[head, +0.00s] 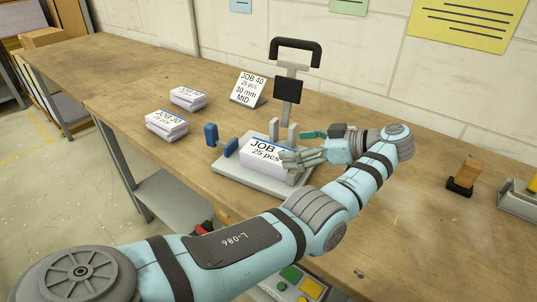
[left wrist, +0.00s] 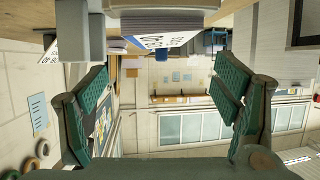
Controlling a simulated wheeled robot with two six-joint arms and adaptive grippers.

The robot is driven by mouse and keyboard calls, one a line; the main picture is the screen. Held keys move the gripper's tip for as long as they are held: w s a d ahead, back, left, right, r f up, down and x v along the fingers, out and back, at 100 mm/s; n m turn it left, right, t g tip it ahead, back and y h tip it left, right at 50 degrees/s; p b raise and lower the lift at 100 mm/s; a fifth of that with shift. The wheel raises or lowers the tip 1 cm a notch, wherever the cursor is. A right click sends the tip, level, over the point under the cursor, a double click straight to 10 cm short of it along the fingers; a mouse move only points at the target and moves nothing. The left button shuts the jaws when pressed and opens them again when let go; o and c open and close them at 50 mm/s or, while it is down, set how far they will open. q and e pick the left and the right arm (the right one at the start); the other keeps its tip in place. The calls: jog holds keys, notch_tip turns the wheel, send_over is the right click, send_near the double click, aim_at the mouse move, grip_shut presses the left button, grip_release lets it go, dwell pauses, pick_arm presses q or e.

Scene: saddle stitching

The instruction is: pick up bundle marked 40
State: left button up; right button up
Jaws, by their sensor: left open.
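The white paper bundle (head: 262,152) with a "JOB 4…" and "25 pcs" label lies on the grey base plate of the stitching device (head: 222,171). The last digit of its job number is hidden by my gripper. My left gripper (head: 302,147) is open at the bundle's right end, its fingers spread; I cannot tell whether they touch it. In the left wrist view the bundle's edge and label (left wrist: 158,41) show at the top, beyond and between the open green-padded fingers (left wrist: 160,80). My right gripper is in neither view.
Two other bundles, one marked JOB 30 (head: 166,124) and one farther back (head: 187,98), lie left of the device. A JOB 40 card (head: 248,89) stands behind. A black-handled lever (head: 296,50) rises over the plate. A wooden-topped stamp (head: 463,178) stands right.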

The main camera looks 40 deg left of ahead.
aim_at(265, 150)
pick_arm(q)
jog(key=x, duration=0.4)
jog(key=shift+w+a+f+p, duration=0.3)
jog(key=shift+w, duration=0.1)
jog(key=shift+a+f, duration=0.25)
jog(key=shift+a, duration=0.1)
jog(key=a, duration=0.1)
jog(key=s+a+f, duration=0.1)
jog(key=s+a, duration=0.1)
jog(key=shift+a+f+p, duration=0.3)
jog(key=shift+a, duration=0.1)
jog(key=shift+a+f, duration=0.15)
jog(key=shift+a, duration=0.1)
jog(key=shift+w+d, duration=0.1)
jog(key=c, duration=1.8)
jog(key=shift+o, duration=0.2)
